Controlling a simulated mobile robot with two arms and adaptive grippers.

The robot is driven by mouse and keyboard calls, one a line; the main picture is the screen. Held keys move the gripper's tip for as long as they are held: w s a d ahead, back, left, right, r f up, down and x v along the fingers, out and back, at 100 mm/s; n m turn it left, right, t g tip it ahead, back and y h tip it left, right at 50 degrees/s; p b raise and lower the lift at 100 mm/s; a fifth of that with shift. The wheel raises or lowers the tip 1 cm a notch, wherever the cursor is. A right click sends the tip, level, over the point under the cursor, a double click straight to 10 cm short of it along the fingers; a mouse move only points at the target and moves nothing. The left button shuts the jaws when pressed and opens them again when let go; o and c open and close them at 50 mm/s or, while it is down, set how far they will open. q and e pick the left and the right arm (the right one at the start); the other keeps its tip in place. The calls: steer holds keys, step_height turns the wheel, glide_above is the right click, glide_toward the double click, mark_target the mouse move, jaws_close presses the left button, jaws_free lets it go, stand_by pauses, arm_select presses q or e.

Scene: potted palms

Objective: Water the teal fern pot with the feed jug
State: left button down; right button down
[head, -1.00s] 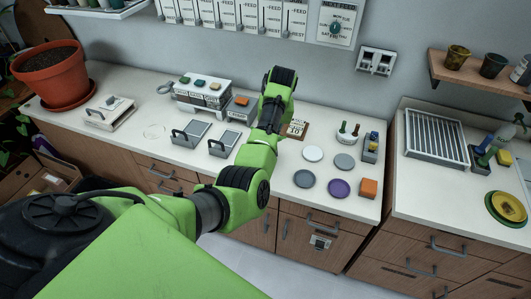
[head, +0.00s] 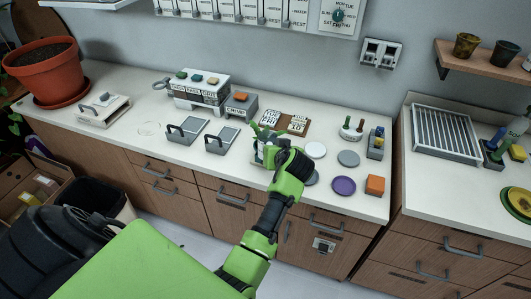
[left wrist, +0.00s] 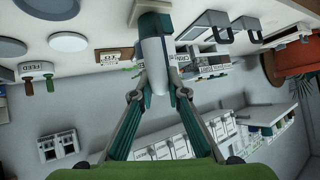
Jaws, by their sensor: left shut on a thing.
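In the head view my left arm hides most of this thing, and green leaves (head: 262,131) stick up beside the gripper (head: 268,152), over the counter left of the saucers. I cannot tell whether the held thing touches the counter. My right gripper is not in view.
On the counter (head: 120,155) stand a white saucer (head: 315,149), a grey one (head: 348,158), a purple one (head: 344,185) and an orange block (head: 375,186). Black-handled trays (head: 222,139) are left. A terracotta pot (head: 48,75) stands far left, a rack (head: 446,133) right.

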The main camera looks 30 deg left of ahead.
arm_select(q)
steer(key=shift+s+r+p, duration=0.1)
steer(key=shift+r+p, duration=1.75)
steer(key=shift+r, duration=0.25)
steer(key=shift+f, duration=0.1)
